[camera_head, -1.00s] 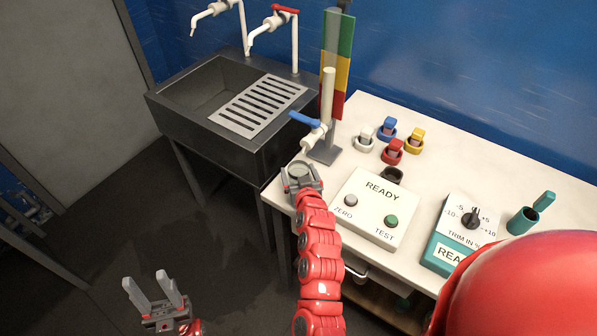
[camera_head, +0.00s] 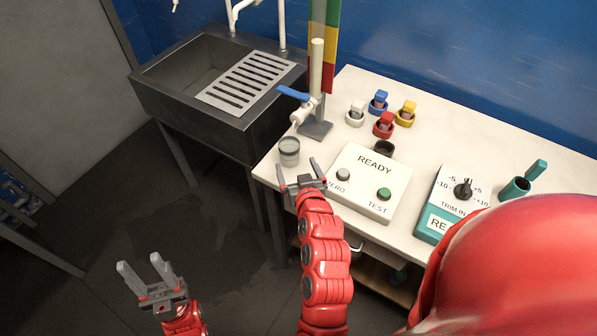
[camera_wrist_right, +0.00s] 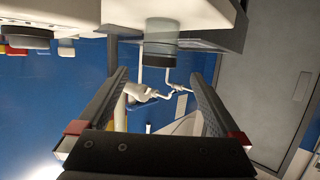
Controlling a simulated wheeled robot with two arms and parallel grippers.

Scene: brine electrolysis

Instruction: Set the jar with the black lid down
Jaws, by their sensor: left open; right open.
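A small jar (camera_head: 289,153) stands upright on the white table's near left corner, below the tap stand. In the right wrist view, which is upside down, the jar (camera_wrist_right: 160,26) shows clear walls and a dark lid-like band (camera_wrist_right: 160,49). My right gripper (camera_head: 300,173) is open and empty, just on the near side of the jar and apart from it. In its wrist view the open fingers (camera_wrist_right: 160,76) point past the jar. My left gripper (camera_head: 145,266) is open and empty, low over the floor, away from the table.
The READY box (camera_head: 368,183) lies right of my right gripper. A tap stand (camera_head: 317,129) with a blue handle is behind the jar. Coloured ring holders (camera_head: 384,128), a black ring (camera_head: 384,149) and the trim box (camera_head: 443,222) are further right. The sink (camera_head: 200,75) is left.

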